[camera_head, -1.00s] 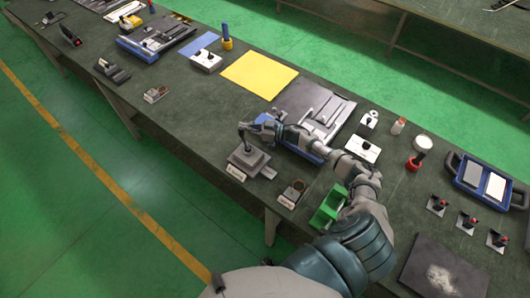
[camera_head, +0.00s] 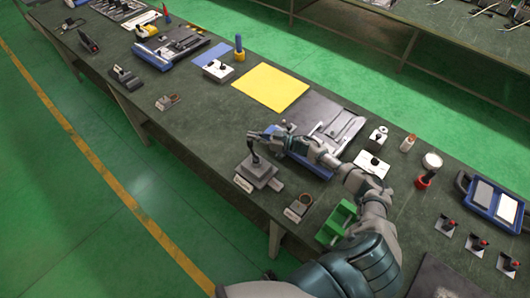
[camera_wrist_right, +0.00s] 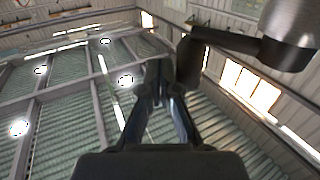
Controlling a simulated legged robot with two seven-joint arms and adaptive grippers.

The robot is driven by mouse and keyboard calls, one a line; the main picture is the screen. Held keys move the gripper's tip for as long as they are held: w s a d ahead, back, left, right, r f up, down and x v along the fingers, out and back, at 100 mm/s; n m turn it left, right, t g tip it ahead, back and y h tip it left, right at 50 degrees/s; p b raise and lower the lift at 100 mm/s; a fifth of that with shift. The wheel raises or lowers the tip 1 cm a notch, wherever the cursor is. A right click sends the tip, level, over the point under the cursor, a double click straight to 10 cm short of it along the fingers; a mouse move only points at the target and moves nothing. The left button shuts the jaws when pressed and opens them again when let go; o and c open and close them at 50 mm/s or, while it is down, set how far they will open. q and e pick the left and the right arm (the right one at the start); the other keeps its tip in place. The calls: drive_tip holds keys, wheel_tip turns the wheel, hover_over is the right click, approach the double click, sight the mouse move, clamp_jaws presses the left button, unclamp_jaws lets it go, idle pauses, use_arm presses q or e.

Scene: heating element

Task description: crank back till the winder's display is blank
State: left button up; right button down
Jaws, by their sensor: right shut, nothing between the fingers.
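The winder is a grey stepped block (camera_head: 257,172) near the front edge of the bench, with a dark upright crank (camera_head: 252,147) on top. A small light plate (camera_head: 243,184) sits at its front; any display reading is too small to tell. My right gripper (camera_head: 262,135) is shut and empty, its tips right beside the crank's top; I cannot tell whether they touch. In the right wrist view the shut fingers (camera_wrist_right: 164,80) point up toward the roof, and a dark bar with a rounded grey end (camera_wrist_right: 288,36) stands close by at upper right. My left gripper is not in view.
A small block with a round ring (camera_head: 299,206) and a green holder (camera_head: 337,222) are right of the winder. A blue-edged grey fixture (camera_head: 325,125) lies behind my right forearm. A yellow sheet (camera_head: 270,86) lies farther back.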

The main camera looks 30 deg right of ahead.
wheel_tip(320, 180, up, 8)
drive_tip(key=s+d+f+m+t+h+b, duration=0.25)
drive_tip(key=s+d+f+m, duration=0.35)
drive_tip(key=m, duration=0.5)
drive_tip(key=s+d+f+m+t+h+b, duration=0.1)
drive_tip(key=s+d+f+m+h+b, duration=0.15)
drive_tip(key=s+m, duration=0.7)
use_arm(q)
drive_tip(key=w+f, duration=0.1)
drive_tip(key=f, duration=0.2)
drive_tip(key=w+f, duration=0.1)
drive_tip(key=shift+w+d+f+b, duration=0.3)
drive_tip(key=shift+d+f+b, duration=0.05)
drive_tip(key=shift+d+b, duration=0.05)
use_arm(e)
drive_tip(key=w+a+m, duration=0.1)
drive_tip(key=w+a, duration=0.6)
drive_tip(key=w, duration=0.4)
drive_tip(key=shift+w+a+f, duration=0.2)
drive_tip(key=shift+a+f, duration=0.15)
drive_tip(key=shift+a, duration=0.05)
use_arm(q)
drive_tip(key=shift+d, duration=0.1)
use_arm(e)
drive_tip(key=shift+m, duration=0.25)
drive_tip(key=shift+w+a, duration=0.3)
drive_tip(key=shift+w, duration=0.1)
